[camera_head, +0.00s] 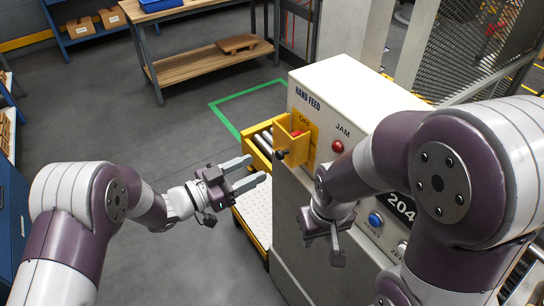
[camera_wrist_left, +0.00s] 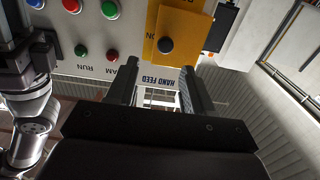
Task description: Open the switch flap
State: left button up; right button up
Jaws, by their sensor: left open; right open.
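The yellow switch flap (camera_head: 290,140) is on the top left of the grey machine's panel, under the word OFF. A red part (camera_head: 297,133) shows behind its upper edge. A dark round knob (camera_head: 280,153) sits on its outer face. In the left wrist view the flap (camera_wrist_left: 190,28) and its black knob (camera_wrist_left: 166,45) are just beyond my fingers. My left gripper (camera_head: 262,170) is open and empty, left of the flap and apart from it. My right gripper (camera_head: 328,238) is open, hanging down in front of the panel, below the flap.
The grey machine (camera_head: 295,225) carries a red JAM lamp (camera_head: 337,146) and a blue button (camera_head: 375,219). A yellow-framed roller unit (camera_head: 262,140) stands against its left side. A wooden bench (camera_head: 215,62) is behind. The floor on the left is clear.

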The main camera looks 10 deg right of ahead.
aim_at(277, 155)
pick_arm(q)
jog(key=x, duration=0.2)
jog(key=w+p+x, duration=0.1)
jog(key=x, duration=0.2)
jog(key=shift+d+f, duration=0.15)
jog(key=shift+w+d, duration=0.2)
jog(key=shift+d, duration=0.15)
jog(key=shift+s+d, duration=0.15)
jog(key=shift+d, duration=0.1)
grip_shut()
jog(key=shift+a, duration=0.1)
